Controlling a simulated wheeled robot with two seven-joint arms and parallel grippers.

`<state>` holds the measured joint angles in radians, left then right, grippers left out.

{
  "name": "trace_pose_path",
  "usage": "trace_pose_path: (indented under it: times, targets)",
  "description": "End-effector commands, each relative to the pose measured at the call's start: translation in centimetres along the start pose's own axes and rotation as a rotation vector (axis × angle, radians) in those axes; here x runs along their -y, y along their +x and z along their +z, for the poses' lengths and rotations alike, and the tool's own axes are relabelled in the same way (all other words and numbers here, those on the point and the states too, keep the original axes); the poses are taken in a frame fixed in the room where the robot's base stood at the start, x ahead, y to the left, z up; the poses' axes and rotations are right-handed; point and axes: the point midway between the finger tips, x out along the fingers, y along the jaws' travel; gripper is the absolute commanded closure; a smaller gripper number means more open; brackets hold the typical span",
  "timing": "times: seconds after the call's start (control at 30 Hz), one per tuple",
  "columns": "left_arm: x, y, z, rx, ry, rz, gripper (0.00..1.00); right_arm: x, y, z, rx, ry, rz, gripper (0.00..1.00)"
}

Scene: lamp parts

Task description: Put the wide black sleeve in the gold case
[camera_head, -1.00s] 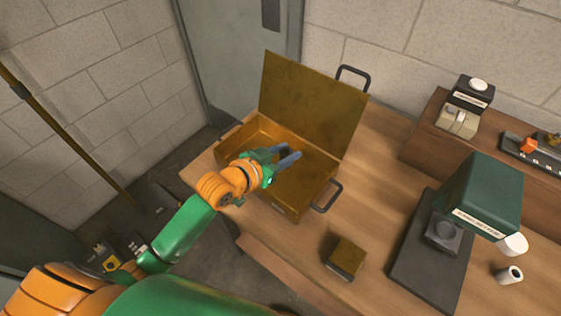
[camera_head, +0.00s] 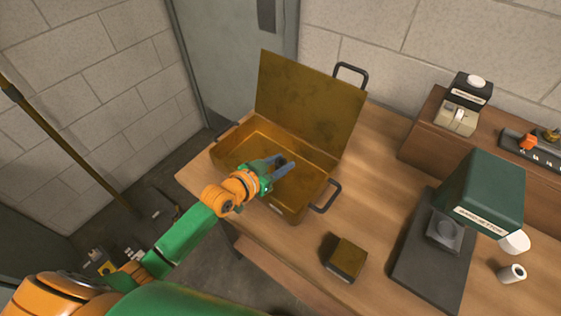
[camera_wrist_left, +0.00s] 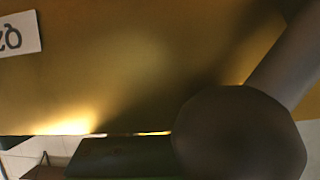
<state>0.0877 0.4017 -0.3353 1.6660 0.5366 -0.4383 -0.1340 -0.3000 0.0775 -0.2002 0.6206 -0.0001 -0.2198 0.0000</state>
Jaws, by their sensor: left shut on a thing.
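The gold case (camera_head: 296,210) stands on the table with its lid (camera_head: 308,105) raised at the back. My left gripper (camera_head: 284,165) is over the open case, its fingers pointing to the right. It is shut on a dark rounded thing (camera_wrist_left: 240,132), which shows large in the left wrist view and appears to be the wide black sleeve. The fingers hide most of it in the head view. A gold surface (camera_wrist_left: 120,80) with part of a white label fills much of the wrist view. The right gripper is not in view.
A small gold-and-dark block (camera_head: 345,258) lies in front of the case. A wooden shelf (camera_head: 420,150) holds small devices behind. Bare table lies right of the case.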

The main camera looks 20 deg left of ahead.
Motion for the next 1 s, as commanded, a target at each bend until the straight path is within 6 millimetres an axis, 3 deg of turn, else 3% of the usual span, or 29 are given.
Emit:
trace_pose_path:
  times: [0.07, 0.1, 0.2, 0.47, 0.6, 0.67, 0.9, 1.0]
  targets:
    - [0.0, 0.0, 0.0, -0.001, 0.0, 0.0, 1.0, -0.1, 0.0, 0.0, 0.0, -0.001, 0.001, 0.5]
    - [0.0, 0.0, 0.0, 0.0, 0.0, 0.0, 0.53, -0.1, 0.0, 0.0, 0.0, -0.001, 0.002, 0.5]
    - [0.0, 0.0, 0.0, 0.0, 0.0, 0.0, 0.31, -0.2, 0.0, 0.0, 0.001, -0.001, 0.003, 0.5]
    - [0.0, 0.0, -0.1, 0.0, 0.0, 0.0, 0.31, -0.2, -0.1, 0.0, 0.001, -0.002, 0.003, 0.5]
    - [0.0, -0.7, -1.7, -0.003, -0.001, 0.0, 0.31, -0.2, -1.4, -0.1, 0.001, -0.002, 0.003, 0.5]
    - [0.0, -1.9, -1.2, 0.002, 0.0, -0.001, 0.31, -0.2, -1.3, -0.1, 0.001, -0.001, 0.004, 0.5]
    - [0.0, -9.1, -1.0, 0.004, 0.002, 0.001, 0.31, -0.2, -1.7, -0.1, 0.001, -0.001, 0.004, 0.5]
    - [0.0, -10.9, -1.0, 0.003, 0.0, -0.001, 0.31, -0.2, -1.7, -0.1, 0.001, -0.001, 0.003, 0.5]
